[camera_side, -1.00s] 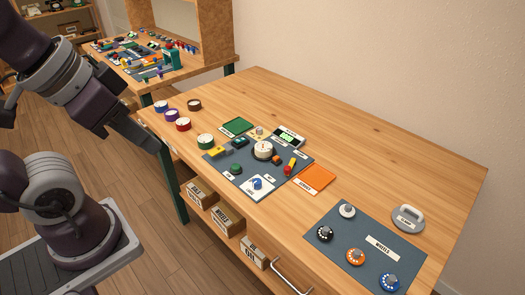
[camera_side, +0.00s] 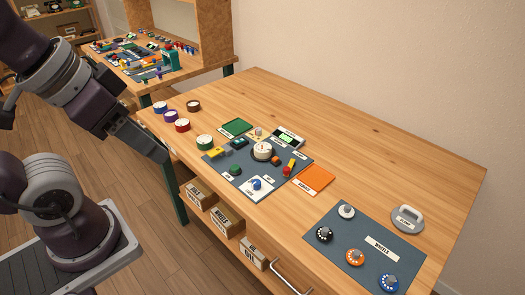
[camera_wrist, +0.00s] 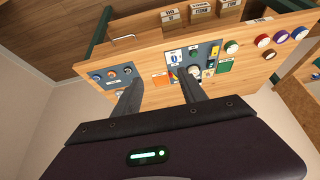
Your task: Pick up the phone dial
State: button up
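Which piece is the task's dial I cannot tell. My gripper (camera_wrist: 158,76) is open and empty. In the side view it hangs by the table's left edge, well away from the dials.
Small parts crowd the middle mat (camera_side: 222,167). Beside it are a green tray (camera_side: 237,127) and an orange tray (camera_side: 315,179). Several coloured round tubs (camera_side: 182,125) stand at the left. The back of the table is clear.

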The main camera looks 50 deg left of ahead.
jog(key=o, duration=0.5)
jog(key=shift+o, duration=0.2)
jog(key=n+t+y, duration=0.2)
jog(key=t, duration=0.5)
send_over(261, 148)
jog(key=s+d, duration=0.3)
jog(key=s, duration=0.2)
notch_tip(261, 148, down, 24)
jog(key=shift+t+y, duration=0.3)
jog(key=shift+t, duration=0.3)
jog(key=f, duration=0.1)
jog(key=s+f, duration=0.1)
jog(key=f, duration=0.1)
jog(key=s+a+f, duration=0.1)
jog(key=f, duration=0.1)
jog(key=x, duration=0.7)
jog(key=shift+s+a+f, duration=0.1)
jog(key=shift+a+f, duration=0.05)
jog(key=shift+a, duration=0.1)
